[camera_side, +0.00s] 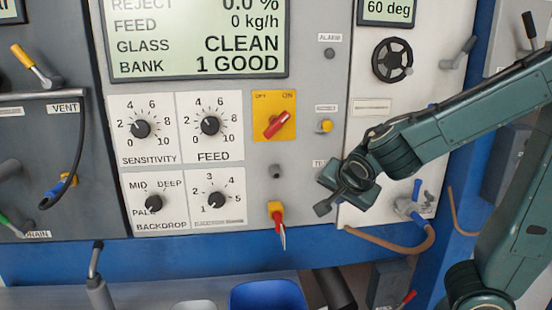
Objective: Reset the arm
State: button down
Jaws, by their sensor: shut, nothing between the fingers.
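My arm reaches in from the right in the side view. My gripper (328,195) is shut and empty. It hangs in front of the grey control panel (310,95), right of the red-handled key switch (277,211) and below the yellow button (325,126). It appears apart from both, though its exact distance from the panel is hard to tell. It partly hides a small label beside it.
The panel carries a display (195,40), a sensitivity knob (140,129), a feed knob (210,125), a backdrop knob (153,203) and a red rotary switch (277,124). A black handwheel (393,60) and blue valve (415,205) stand right. A blue bucket (267,296) sits below.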

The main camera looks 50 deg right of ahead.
jog(key=shift+s, duration=0.1)
jog(key=s+a+r+n+y, duration=0.3)
jog(key=s+a+n+y, duration=0.3)
jog(key=n, duration=1.1)
jog(key=s+a, duration=0.3)
jog(key=s, duration=0.1)
jog(key=shift+s+r+y, duration=0.3)
jog(key=shift+r+y, duration=0.05)
jog(key=shift+y, duration=0.05)
dwell(0.9)
